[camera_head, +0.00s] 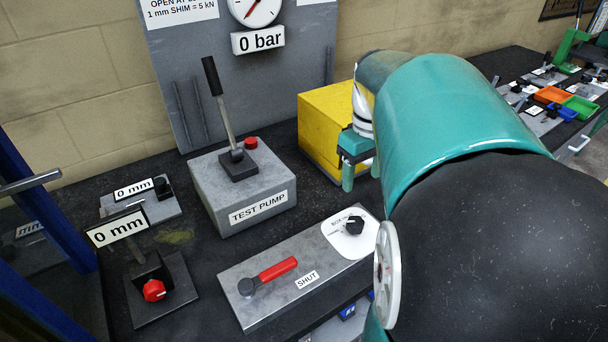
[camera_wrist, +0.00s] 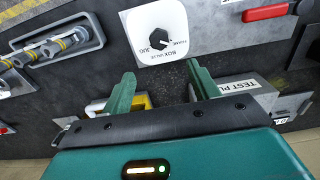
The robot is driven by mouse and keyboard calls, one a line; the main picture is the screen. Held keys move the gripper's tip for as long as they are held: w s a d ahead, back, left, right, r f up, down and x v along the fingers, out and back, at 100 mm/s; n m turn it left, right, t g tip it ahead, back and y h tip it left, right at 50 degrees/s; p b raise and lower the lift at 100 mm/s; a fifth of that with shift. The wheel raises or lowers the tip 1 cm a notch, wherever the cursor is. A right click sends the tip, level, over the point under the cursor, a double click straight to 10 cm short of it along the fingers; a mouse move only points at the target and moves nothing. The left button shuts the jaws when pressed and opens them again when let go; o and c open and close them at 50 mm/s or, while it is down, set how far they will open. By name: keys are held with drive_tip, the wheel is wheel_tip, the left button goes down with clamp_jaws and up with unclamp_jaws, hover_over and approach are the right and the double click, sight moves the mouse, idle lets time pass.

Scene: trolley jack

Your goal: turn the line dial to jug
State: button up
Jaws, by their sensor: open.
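The line dial is a black knob (camera_head: 353,226) on a white rounded plate (camera_head: 340,244), at the right end of the grey valve block (camera_head: 265,302). The knob also shows near the top of the wrist view (camera_wrist: 158,40), with printed words around it, JUG at its lower left and FRAME at its right. Which word it points to is too small to tell. My gripper (camera_head: 361,176) is open and empty, above and behind the dial, apart from it. In the wrist view its two green fingers (camera_wrist: 160,78) stand apart, with the dial beyond their tips.
A red lever (camera_head: 272,274) lies on the same block beside a SHUT label. The test pump (camera_head: 240,185) with its upright handle stands behind, left of a yellow box (camera_head: 325,125). A red-knobbed gauge stand (camera_head: 153,290) is at the left. Coloured trays (camera_head: 553,96) sit far right.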

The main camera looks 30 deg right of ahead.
sight(355, 221)
wheel_tip(355, 221, down, 14)
drive_tip(key=shift+r, duration=0.1)
idle(0.5)
drive_tip(key=shift+d, duration=0.1)
drive_tip(key=c, duration=1)
